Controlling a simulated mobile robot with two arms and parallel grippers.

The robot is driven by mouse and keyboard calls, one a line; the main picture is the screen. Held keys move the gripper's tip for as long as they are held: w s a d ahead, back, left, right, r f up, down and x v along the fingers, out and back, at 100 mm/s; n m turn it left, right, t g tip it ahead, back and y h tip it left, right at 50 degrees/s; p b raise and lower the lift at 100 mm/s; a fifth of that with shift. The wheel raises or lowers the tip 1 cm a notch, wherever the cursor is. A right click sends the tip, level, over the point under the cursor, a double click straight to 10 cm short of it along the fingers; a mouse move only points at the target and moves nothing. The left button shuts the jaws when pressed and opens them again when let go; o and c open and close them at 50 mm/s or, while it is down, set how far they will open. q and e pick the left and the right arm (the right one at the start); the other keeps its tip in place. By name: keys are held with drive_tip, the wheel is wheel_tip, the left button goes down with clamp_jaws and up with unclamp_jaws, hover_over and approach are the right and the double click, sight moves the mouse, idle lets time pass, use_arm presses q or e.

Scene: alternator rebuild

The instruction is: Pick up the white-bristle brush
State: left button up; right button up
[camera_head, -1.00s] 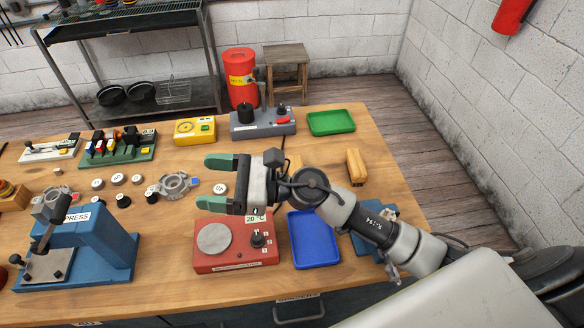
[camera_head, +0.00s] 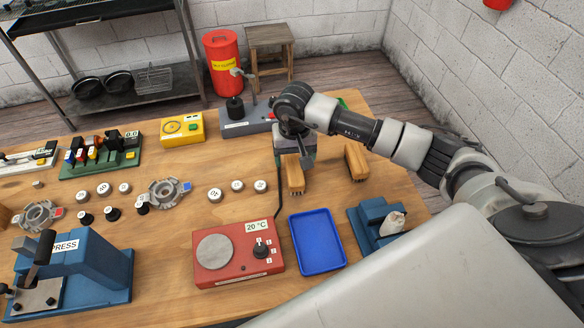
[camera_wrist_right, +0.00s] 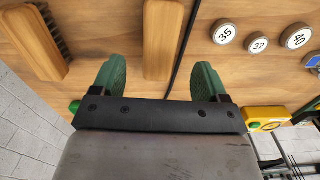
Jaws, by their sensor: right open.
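Two wooden-backed brushes lie on the bench at the right. The nearer brush (camera_head: 294,176) is just below my right gripper in the head view. In the right wrist view its wooden back (camera_wrist_right: 162,38) lies between the two green fingertips, and its bristles are hidden. The other brush (camera_head: 357,163) lies to its right; in the wrist view (camera_wrist_right: 30,42) it shows dark bristles along one side. My left gripper is out of view.
A blue tray (camera_head: 316,243) and a red hot plate (camera_head: 238,270) stand in front. A blue stand (camera_head: 372,218) with a whitish item is at right. Several round weights lie left of the nearer brush, beyond a black cable. A grey device (camera_head: 248,125) stands behind.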

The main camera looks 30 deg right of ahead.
sight(295, 168)
drive_tip(key=shift+s+f, duration=0.45)
drive_tip(key=shift+f, duration=0.3)
drive_tip(key=shift+w+f+p, duration=0.1)
drive_tip(key=shift+f+p, duration=0.2)
drive_tip(key=f, duration=0.1)
drive_tip(key=f+p, duration=0.1)
drive_tip(key=f, duration=0.1)
drive_tip(key=f+p, duration=0.1)
drive_tip(key=shift+w+f, duration=0.15)
drive_tip(key=shift+w, duration=0.2)
drive_tip(key=shift+f, duration=0.3)
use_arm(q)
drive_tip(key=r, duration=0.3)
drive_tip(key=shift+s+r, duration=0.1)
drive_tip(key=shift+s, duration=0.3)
use_arm(e)
drive_tip(key=shift+f, duration=0.15)
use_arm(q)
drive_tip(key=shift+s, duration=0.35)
use_arm(e)
drive_tip(key=c, duration=1.1)
drive_tip(key=shift+o, duration=0.2)
